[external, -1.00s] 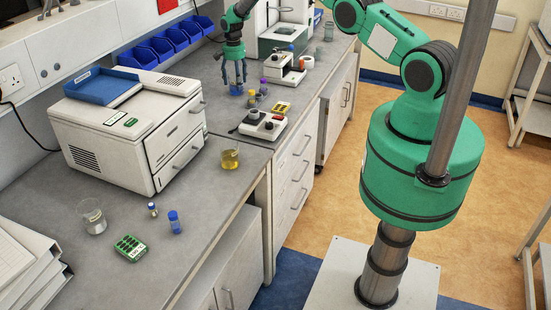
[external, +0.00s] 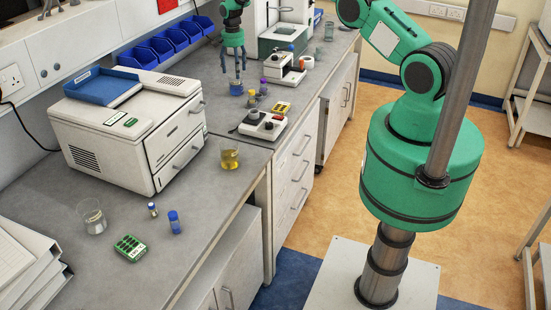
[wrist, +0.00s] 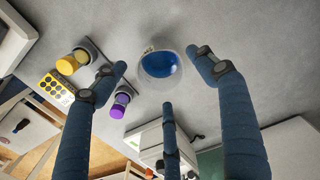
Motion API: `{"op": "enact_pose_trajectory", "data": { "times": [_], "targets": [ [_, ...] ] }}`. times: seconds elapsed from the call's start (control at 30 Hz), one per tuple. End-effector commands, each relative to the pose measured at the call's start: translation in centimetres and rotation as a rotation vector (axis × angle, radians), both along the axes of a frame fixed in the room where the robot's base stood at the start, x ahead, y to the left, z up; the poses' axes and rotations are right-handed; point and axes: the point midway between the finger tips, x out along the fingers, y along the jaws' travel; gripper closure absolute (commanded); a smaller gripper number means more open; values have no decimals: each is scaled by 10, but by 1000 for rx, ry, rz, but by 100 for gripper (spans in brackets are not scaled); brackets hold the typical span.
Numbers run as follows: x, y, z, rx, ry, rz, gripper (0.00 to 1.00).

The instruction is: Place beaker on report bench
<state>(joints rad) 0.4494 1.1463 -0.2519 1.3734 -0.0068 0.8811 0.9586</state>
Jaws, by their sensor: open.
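A small glass beaker with blue liquid (external: 236,89) stands upright on the grey bench (external: 190,215), on its far stretch. The beaker shows from above in the wrist view (wrist: 161,70). My gripper (external: 238,74) is open, fingers pointing down, just above this beaker. In the wrist view its three dark fingers (wrist: 160,78) spread around the beaker's outline, with nothing held. A beaker with yellow liquid (external: 229,157) stands near the bench's front edge, and one with clear liquid (external: 94,218) stands at the near left. I cannot tell which stretch is the report bench.
Yellow and purple-capped vials (wrist: 121,100) stand close beside the blue beaker. A white instrument (external: 263,125) and a yellow keypad device (external: 282,107) are nearby. A big white machine (external: 125,135) fills the bench's back. Blue bins (external: 165,45) line the wall.

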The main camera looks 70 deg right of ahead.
Motion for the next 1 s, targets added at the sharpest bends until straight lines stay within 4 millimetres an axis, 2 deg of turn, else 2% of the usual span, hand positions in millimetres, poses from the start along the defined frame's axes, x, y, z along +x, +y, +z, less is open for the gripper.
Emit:
{"op": "enact_pose_trajectory", "data": {
  "times": [0.1, 0.4, 0.6, 1.0],
  "targets": [
    [1, 0, 20, -1, -2, 0, 29],
    [1, 0, 54, 0, -1, 0, 29],
    [1, 0, 62, 0, 0, 0, 29],
    [1, 0, 62, 1, 0, 0, 29]
  ]
}}
